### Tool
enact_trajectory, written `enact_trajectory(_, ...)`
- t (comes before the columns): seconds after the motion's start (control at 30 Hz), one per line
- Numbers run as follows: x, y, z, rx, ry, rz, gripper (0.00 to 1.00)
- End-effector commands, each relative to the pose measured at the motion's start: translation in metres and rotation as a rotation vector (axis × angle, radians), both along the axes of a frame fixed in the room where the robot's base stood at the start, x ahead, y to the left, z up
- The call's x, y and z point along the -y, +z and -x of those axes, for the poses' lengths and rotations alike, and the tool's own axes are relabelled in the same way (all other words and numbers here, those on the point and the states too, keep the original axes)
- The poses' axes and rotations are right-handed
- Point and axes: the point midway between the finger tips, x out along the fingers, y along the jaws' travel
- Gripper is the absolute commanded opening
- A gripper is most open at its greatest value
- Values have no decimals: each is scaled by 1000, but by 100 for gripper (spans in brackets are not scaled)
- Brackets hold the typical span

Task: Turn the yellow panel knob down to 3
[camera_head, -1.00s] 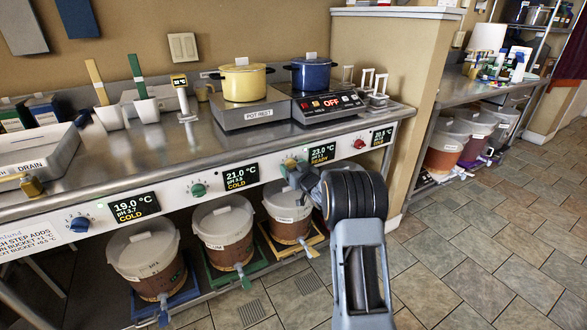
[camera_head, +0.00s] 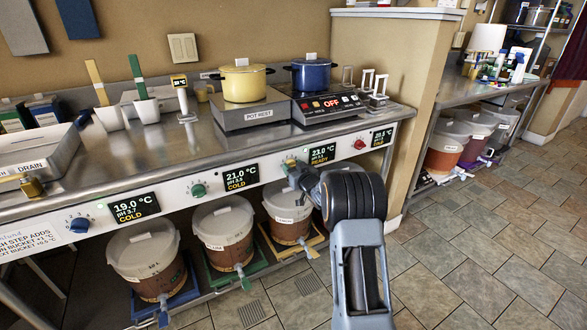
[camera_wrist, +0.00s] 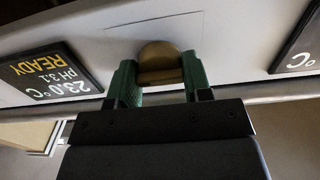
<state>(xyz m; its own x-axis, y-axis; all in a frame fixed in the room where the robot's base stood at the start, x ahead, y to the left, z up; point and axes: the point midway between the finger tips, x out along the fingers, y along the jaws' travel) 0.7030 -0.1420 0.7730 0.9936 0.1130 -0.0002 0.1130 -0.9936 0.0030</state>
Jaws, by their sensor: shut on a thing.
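The yellow knob (camera_wrist: 159,60) is on the white panel front, seen upside down in the wrist view. My gripper (camera_wrist: 160,78) is shut on it, with one green finger at each side. In the head view my gripper (camera_head: 292,175) is at the panel and covers most or all of the knob. The knob's pointer and scale numbers cannot be read in either view. The display (camera_head: 322,153) beside the knob reads 23.0 °C and READY; it also shows in the wrist view (camera_wrist: 48,74).
A blue knob (camera_head: 79,225), a green knob (camera_head: 198,190) and a red knob (camera_head: 360,143) sit along the same panel. Lidded buckets (camera_head: 222,230) stand below it. A yellow pot (camera_head: 243,83) and a blue pot (camera_head: 310,75) are on the counter above. The tiled floor at right is clear.

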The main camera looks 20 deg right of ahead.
Motion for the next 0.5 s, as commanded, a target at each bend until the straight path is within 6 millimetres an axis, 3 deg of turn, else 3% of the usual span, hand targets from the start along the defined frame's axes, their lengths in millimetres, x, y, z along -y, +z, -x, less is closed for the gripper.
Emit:
enact_trajectory(0.27, 0, -3, 0, 11, 0, 91, 22)
enact_trajectory(0.5, 0, -5, 0, 36, 0, 290, 22)
